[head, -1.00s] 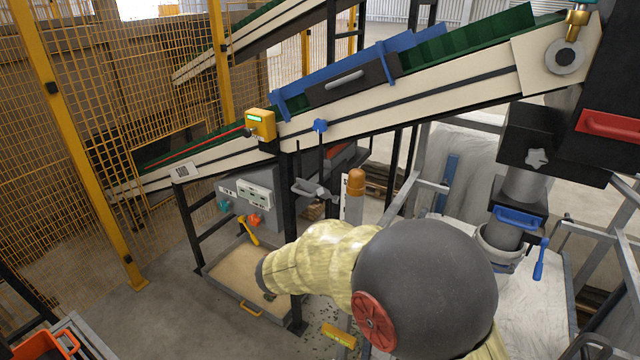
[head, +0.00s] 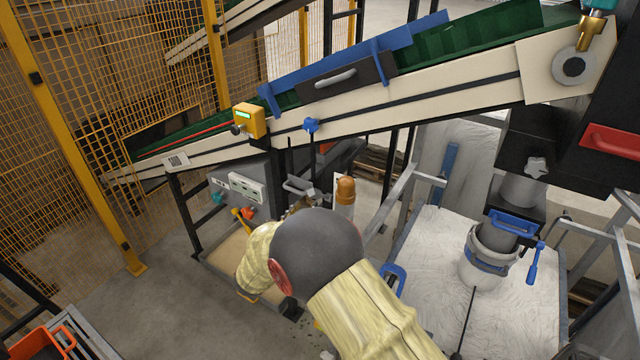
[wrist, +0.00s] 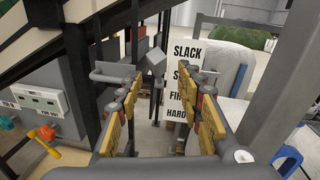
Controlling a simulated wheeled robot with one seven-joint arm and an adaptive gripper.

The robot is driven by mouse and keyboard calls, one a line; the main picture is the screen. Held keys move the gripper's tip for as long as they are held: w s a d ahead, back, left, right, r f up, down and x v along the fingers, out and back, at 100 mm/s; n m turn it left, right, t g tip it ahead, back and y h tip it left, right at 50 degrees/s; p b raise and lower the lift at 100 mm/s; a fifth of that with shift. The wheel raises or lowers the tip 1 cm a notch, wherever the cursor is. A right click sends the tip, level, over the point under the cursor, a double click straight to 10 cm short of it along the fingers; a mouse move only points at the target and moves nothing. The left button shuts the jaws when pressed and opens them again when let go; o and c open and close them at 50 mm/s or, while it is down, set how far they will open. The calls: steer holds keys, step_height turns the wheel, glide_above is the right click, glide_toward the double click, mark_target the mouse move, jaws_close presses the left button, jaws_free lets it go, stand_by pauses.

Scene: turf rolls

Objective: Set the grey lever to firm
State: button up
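The grey lever (head: 298,187) shows in the head view under the conveyor, left of a post with an orange cap. In the wrist view its tilted grey block (wrist: 153,62) stands beyond and between my fingers. A white sign (wrist: 184,70) to its right reads SLACK at the top, FIRM lower and HARD below; part is hidden by my right finger. In the picture the block is nearer the height of SLACK than of FIRM. My gripper (wrist: 164,88) is open, with yellow pads apart and nothing seen between them. My arm mostly hides it in the head view.
A grey cabinet with a white panel (wrist: 41,100), an orange knob (wrist: 46,132) and a yellow handle (wrist: 50,149) is on the left. The sloping conveyor (head: 420,103) passes above. A grey upright (wrist: 270,80) stands close on the right.

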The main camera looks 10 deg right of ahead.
mark_target(314, 193)
steer(key=x, duration=0.8)
steer(key=shift+w+r, duration=0.15)
steer(key=shift+w, duration=0.35)
steer(key=shift+c, duration=1.1)
steer(key=c, duration=0.7)
jaws_close()
